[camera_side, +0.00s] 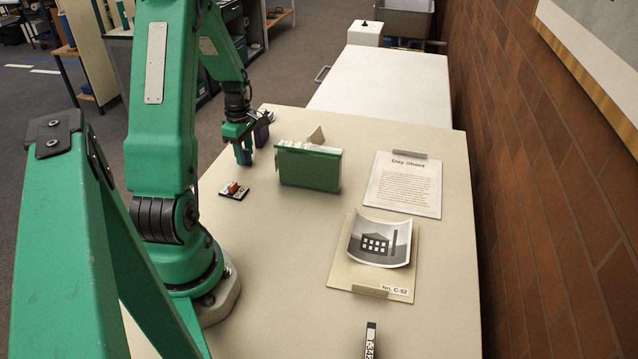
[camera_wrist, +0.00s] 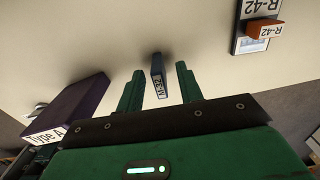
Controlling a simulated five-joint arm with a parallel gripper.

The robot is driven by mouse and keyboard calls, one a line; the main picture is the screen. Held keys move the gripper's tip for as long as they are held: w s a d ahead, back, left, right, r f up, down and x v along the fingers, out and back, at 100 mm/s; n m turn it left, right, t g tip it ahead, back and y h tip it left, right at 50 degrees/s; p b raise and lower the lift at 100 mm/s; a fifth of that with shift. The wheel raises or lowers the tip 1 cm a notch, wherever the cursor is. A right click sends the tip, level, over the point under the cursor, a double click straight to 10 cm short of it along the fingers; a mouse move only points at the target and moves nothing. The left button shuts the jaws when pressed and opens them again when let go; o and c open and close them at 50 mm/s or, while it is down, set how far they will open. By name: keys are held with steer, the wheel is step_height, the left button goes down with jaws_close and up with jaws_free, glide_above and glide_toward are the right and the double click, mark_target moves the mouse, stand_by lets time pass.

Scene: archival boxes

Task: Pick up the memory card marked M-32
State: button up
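A small dark blue memory card (camera_wrist: 157,66) stands on the table in the wrist view. Its white end label seems to read M-32, turned in the picture. My gripper (camera_wrist: 160,84) is open, one green finger on each side of the card, with a gap on both sides. In the side view my gripper (camera_side: 244,157) points down near the table's far left edge. There the fingers largely hide the card.
A purple box (camera_wrist: 70,108) marked Type A stands left of the fingers in the wrist view. An R-42 piece (camera_wrist: 264,29) lies at upper right. In the side view a green box (camera_side: 308,167) stands right of my gripper, with paper sheets (camera_side: 404,185) beyond.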

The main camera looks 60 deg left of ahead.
mark_target(244, 149)
stand_by(0.5)
jaws_close()
steer(key=shift+r, duration=4.95)
